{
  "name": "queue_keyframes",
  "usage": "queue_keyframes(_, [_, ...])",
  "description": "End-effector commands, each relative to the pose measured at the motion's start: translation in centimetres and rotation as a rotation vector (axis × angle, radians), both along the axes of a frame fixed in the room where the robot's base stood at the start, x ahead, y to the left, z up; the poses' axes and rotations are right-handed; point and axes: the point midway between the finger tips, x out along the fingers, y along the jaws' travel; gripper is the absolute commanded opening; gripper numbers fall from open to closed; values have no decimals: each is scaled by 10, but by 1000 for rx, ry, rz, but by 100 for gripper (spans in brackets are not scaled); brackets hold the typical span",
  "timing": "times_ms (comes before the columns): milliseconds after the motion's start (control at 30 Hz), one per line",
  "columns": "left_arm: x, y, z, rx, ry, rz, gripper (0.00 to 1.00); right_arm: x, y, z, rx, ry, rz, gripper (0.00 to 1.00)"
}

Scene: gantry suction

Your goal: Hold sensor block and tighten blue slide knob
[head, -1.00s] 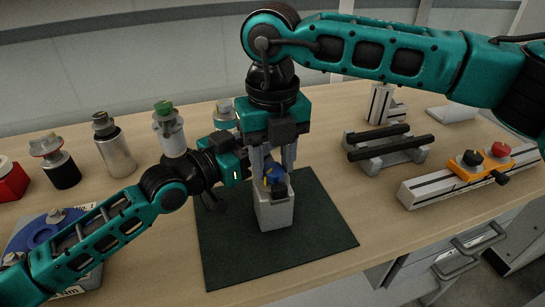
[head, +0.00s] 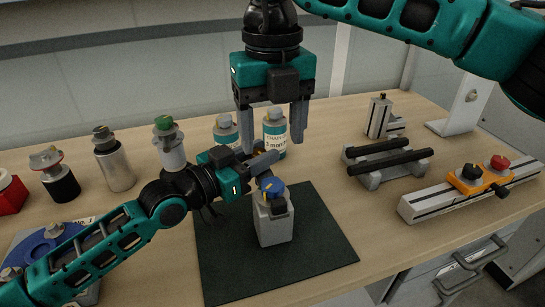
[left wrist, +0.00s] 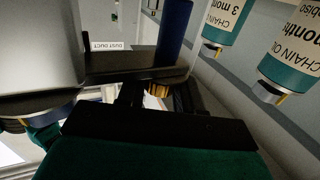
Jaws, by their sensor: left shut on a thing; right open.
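The sensor block (head: 275,226) is a light grey block standing upright on a dark green mat (head: 225,262). The blue slide knob (head: 270,185), with a yellow mark, sits on its top. My left gripper (head: 264,163) reaches in from the left and is shut at the block's upper part, behind the knob; its exact contact is hidden. My right gripper (head: 272,122) points down above the knob, open and empty, its fingers clear of it. In the left wrist view, a grey surface and a blue cylinder show close up; I cannot tell for sure which parts they are.
Two chain oil bottles (head: 275,140) stand behind the block, close to my grippers. Several fittings (head: 115,165) stand at the left. A black-railed fixture (head: 388,162) and a rail with an orange carriage (head: 468,180) lie at the right. The mat's front is clear.

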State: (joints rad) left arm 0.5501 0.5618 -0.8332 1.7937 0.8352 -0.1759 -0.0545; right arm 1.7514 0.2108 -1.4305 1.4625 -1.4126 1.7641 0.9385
Motion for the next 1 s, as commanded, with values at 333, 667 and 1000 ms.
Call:
queue_keyframes(333, [0, 0, 0, 1, -1, 1, 0, 0, 0, 37, 1, 1, 0, 67])
queue_keyframes(667, [0, 0, 0, 0, -1, 1, 43, 0, 0, 38, 0, 1, 0, 67])
queue_keyframes(1000, [0, 0, 0, 0, 0, 0, 65, 0, 0, 37, 0, 1, 0, 67])
